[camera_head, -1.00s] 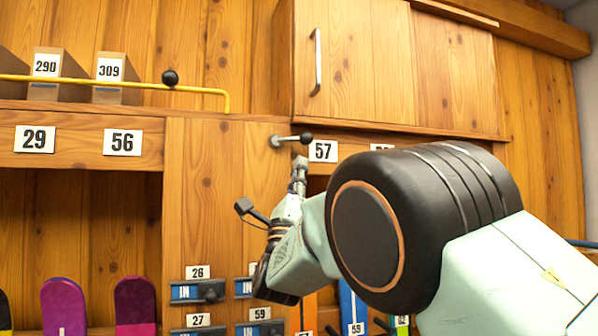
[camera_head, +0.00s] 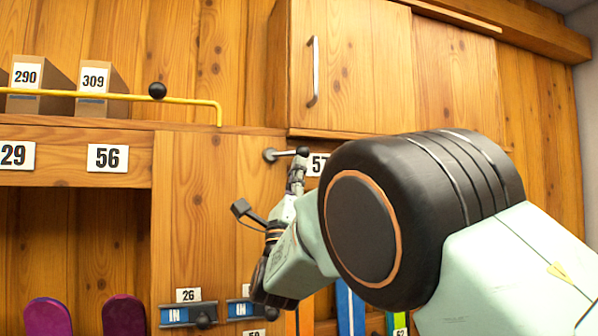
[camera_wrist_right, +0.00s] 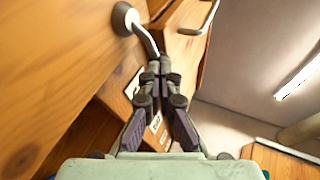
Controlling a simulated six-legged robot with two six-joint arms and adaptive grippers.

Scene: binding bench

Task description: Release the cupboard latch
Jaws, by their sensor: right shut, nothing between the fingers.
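The cupboard latch (camera_head: 286,153) is a short metal lever on a round base, with a black knob at its right end. It sits on the wooden panel just under the cupboard (camera_head: 350,75), whose doors look closed. In the right wrist view the latch's base and bent rod (camera_wrist_right: 124,20) show at the top, and the knob is hidden by my fingertips. My right gripper (camera_head: 298,165) is shut and empty, its tips right at the knob from below. It also shows in the wrist view (camera_wrist_right: 160,66). I cannot tell whether it touches. My left gripper is not in view.
A yellow rail (camera_head: 110,97) with a black ball runs along the shelf at left, before numbered boxes (camera_head: 92,90). A metal handle (camera_head: 313,72) is on the cupboard door. Blue slotted tags (camera_head: 188,314) sit low on the panel. My right arm covers the lower right.

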